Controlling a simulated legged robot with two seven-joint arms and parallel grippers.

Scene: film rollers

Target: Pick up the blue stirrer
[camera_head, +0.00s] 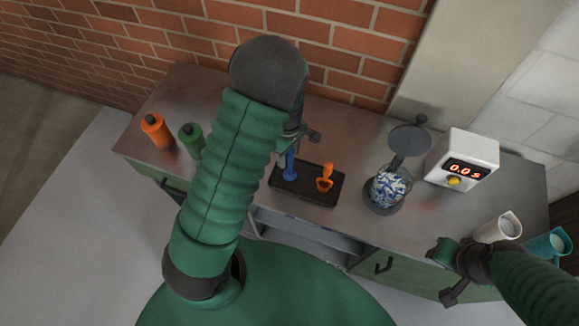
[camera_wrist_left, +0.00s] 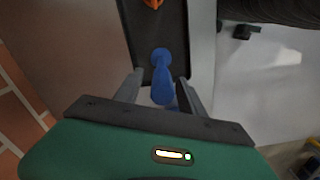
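The blue stirrer (camera_head: 290,165) stands upright in a black tray (camera_head: 313,198) on the metal counter, its upper part partly hidden by my left arm. My left gripper (camera_head: 302,135) is over the tray at the stirrer's top. In the left wrist view the blue stirrer (camera_wrist_left: 162,72) stands between the two spread fingers, with a gap visible on each side. My right gripper (camera_head: 449,271) is open and empty at the counter's front edge, at the right.
An orange stirrer (camera_head: 325,178) is in the same tray. A glass jar (camera_head: 388,187) stands right of it, near a timer box (camera_head: 466,160). Orange (camera_head: 157,132) and green (camera_head: 191,141) bottles stand left. White (camera_head: 499,229) and teal (camera_head: 547,244) jugs are near my right arm.

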